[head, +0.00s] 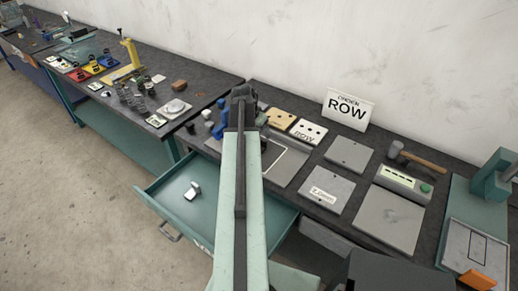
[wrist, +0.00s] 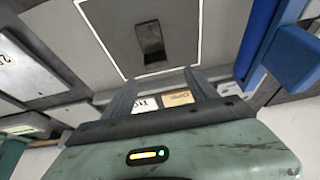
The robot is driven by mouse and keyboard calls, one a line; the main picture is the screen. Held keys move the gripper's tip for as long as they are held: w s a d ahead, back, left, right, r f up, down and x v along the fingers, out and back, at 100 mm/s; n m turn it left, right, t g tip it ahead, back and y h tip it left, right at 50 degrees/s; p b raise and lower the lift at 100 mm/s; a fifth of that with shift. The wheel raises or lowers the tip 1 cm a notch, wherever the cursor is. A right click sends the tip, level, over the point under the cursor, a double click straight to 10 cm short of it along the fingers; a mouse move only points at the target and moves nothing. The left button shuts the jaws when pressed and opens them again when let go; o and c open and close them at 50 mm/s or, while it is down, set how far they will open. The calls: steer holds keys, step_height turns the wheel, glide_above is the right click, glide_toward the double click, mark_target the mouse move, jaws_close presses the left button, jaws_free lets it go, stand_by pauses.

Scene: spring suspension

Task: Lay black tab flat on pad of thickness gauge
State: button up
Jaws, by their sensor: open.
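A small dark tab (wrist: 150,42) lies on a grey mat (wrist: 101,22) with a white outline in the wrist view. In the head view the mat (head: 291,163) is partly hidden behind my arm. My gripper (wrist: 160,77) is open and empty; its fingertips point toward the tab's near end, apart from it in the picture. The gripper's end (head: 243,92) shows from behind in the head view. A blue device (wrist: 262,42) stands right of the mat in the wrist view and left of it in the head view (head: 219,120). I cannot tell whether it is the thickness gauge; no pad is clear.
Grey plates (head: 390,218) and a hammer (head: 418,160) lie to the right. An open teal drawer (head: 168,205) with a small light part (head: 192,190) juts out in front.

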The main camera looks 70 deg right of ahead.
mark_target(263, 140)
steer(key=b+x, duration=0.2)
steer(key=x, duration=0.1)
steer(key=shift+w+a, duration=0.1)
steer(key=shift+r, duration=0.1)
steer(key=b+x, duration=0.5)
steer(key=shift+a+f, duration=0.2)
steer(key=shift+f, duration=0.1)
steer(key=shift+s+r, duration=0.25)
jaws_close()
